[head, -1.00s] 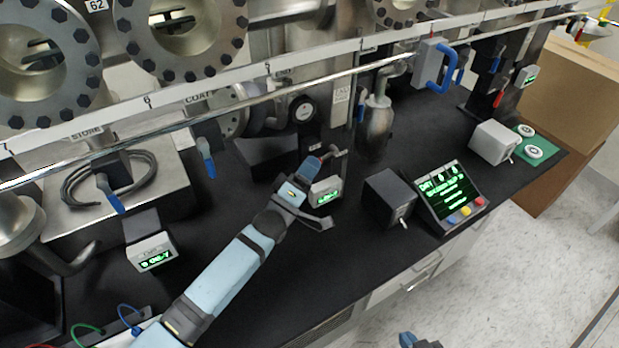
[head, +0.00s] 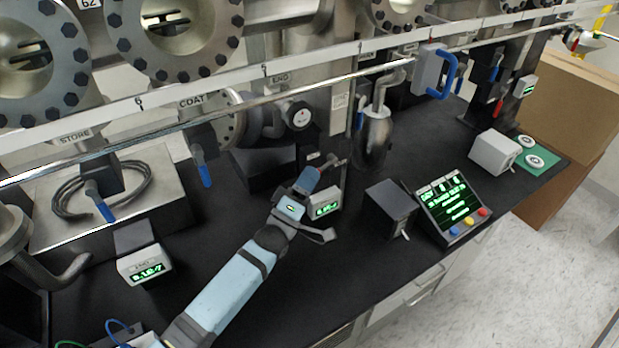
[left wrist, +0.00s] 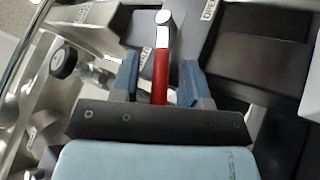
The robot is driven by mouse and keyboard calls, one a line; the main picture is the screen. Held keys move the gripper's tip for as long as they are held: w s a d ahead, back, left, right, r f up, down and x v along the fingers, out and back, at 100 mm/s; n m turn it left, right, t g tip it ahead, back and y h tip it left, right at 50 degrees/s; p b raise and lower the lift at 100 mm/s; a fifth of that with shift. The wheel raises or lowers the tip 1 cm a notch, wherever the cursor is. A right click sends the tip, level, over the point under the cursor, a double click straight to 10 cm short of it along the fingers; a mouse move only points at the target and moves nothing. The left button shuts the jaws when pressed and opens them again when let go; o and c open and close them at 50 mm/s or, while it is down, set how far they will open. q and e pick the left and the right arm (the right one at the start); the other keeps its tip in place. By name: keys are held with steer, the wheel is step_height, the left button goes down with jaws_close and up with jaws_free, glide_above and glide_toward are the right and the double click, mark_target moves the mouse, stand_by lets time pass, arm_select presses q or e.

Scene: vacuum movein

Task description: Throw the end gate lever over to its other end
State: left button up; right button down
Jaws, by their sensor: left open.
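The end gate lever has a red handle (left wrist: 161,75) and a silver tip, best seen in the left wrist view. The handle lies between the two blue fingers of my left gripper (left wrist: 158,82), with a gap on each side. There the fingers hide the red handle. The left gripper is open. OPEN labels (left wrist: 208,11) show beside the lever. My right gripper is not in view.
A small green-lit readout (head: 325,203) stands right beside the left gripper. A dark box (head: 390,207) and a screen panel with buttons (head: 452,207) stand to the right. A metal rail (head: 300,93) runs above. The black bench top (head: 290,285) is clear in front.

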arm_select(q)
steer(key=s+a+f+p, duration=0.2)
steer(key=s+a+p, duration=0.2)
steer(key=s+a, duration=0.5)
steer(key=s, duration=0.4)
steer(key=shift+s+f, duration=0.25)
steer(key=shift+f, duration=0.05)
